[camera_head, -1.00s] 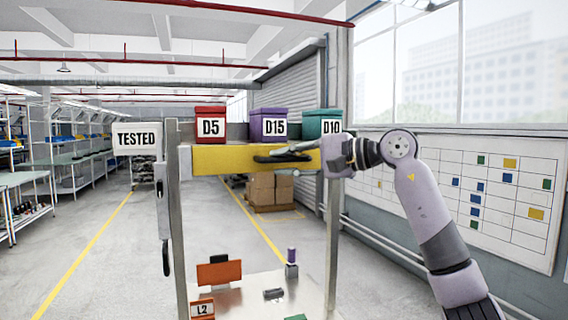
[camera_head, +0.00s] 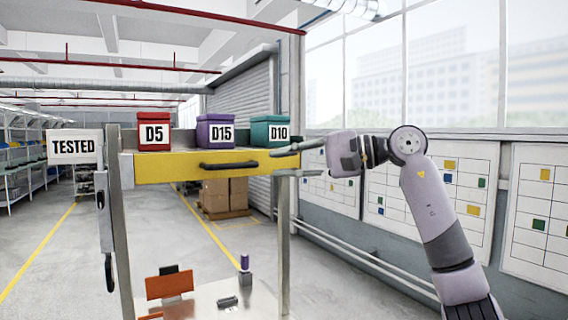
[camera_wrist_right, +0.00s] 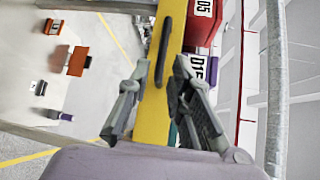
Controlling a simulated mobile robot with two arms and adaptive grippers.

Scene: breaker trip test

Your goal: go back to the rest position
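My right gripper (camera_head: 285,161) is at the right end of the yellow drawer front (camera_head: 145,169) in the head view. The black drawer handle (camera_head: 228,166) is left of the fingertips, with a gap. In the right wrist view my gripper (camera_wrist_right: 160,68) has its fingers spread, with the yellow front (camera_wrist_right: 152,118) running behind them and the black handle (camera_wrist_right: 164,48) beyond the tips. My left gripper is not in view.
A red D5 box (camera_head: 153,117), purple D15 box (camera_head: 215,117) and teal D10 box (camera_head: 270,118) stand on top of the cart. A TESTED sign (camera_head: 73,147) is at its left. An orange block (camera_head: 169,284) sits on the lower shelf. A wall board (camera_head: 420,190) stands behind my right arm.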

